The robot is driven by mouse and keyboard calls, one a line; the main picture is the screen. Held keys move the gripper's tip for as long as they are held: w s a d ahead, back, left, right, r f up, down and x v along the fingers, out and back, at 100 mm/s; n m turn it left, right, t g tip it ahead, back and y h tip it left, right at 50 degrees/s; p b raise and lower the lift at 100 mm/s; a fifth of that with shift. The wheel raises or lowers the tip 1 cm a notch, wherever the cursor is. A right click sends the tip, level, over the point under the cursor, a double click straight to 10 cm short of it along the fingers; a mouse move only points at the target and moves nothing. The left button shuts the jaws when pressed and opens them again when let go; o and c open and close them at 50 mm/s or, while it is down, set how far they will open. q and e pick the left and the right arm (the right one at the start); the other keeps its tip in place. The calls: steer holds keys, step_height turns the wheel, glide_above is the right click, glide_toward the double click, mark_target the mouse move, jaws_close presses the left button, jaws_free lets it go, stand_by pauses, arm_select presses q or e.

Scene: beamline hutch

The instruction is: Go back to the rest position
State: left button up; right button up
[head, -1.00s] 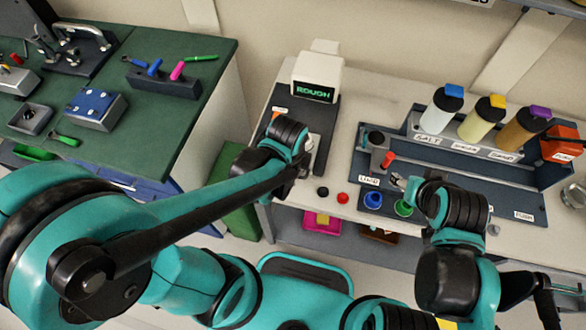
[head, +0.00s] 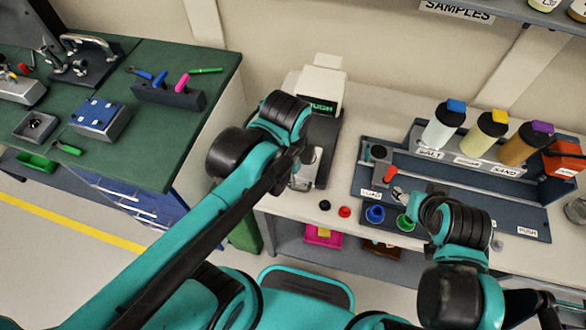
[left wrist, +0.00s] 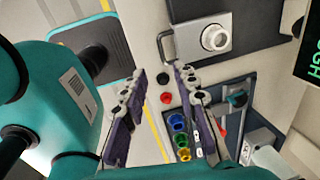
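My left gripper (left wrist: 160,74) is open in the left wrist view, with nothing between its fingers. In the head view my left wrist hangs over the front of the device with the green-lettered display (head: 322,80) and hides part of it. My right gripper (head: 399,194) is small and partly hidden by its own wrist in the head view. It is low over the dark station beside the green cup (head: 405,223); I cannot tell whether its fingers are open.
The dark station holds a blue cup (head: 375,214), a red-handled tool (head: 390,173) and capped bottles (head: 444,125). A black knob (head: 325,205) and a red knob (head: 345,211) lie near the table's front edge. A green bench (head: 200,125) stands left, with floor between.

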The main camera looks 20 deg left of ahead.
stand_by(0.5)
arm_select(q)
steer(key=a+n+t, duration=0.5)
steer(key=a+n, duration=0.2)
steer(key=n, duration=1.1)
steer(key=shift+w+f+b, duration=0.35)
steer(key=shift+w+b, duration=0.1)
